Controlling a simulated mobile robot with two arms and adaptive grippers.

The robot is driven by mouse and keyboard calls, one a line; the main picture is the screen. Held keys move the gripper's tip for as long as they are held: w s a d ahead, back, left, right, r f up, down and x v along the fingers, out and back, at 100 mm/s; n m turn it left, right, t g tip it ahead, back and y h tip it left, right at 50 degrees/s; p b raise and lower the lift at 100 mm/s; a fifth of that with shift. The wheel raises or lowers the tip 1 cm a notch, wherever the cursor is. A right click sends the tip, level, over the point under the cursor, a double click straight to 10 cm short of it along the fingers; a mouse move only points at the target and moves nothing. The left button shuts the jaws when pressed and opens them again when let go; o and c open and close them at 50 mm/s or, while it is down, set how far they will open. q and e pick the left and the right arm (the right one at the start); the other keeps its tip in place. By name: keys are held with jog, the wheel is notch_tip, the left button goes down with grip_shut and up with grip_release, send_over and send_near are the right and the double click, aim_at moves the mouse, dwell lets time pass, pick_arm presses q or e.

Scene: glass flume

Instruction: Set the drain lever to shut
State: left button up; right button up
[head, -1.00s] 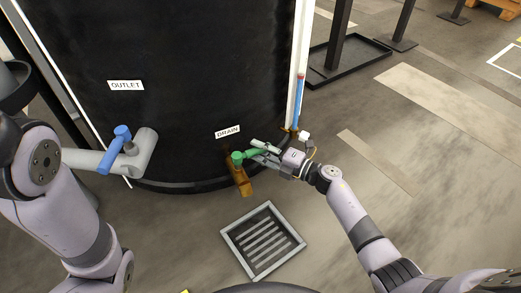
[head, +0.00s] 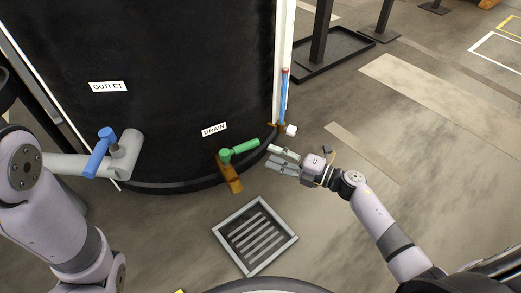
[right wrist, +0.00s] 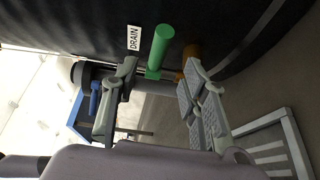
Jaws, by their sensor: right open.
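The green drain lever (head: 243,148) sits on top of the brown drain outlet (head: 232,178), below the DRAIN label (head: 214,129) on the dark tank. Its handle points right and slightly up, crosswise to the outlet. My right gripper (head: 282,159) is open and empty, just right of the handle's end and apart from it. In the right wrist view the green lever (right wrist: 160,48) shows ahead between the two spread fingers (right wrist: 161,66). My left arm shows at the left of the head view, but its gripper is out of view.
A blue lever (head: 99,153) on the grey outlet pipe (head: 65,166) is at the left, under the OUTLET label (head: 108,86). A floor drain grate (head: 255,236) lies below the outlet. A blue gauge tube (head: 285,95) stands at the tank's right edge.

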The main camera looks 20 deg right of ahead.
jog(key=v, duration=0.2)
jog(key=shift+s+d, duration=0.2)
dwell(0.3)
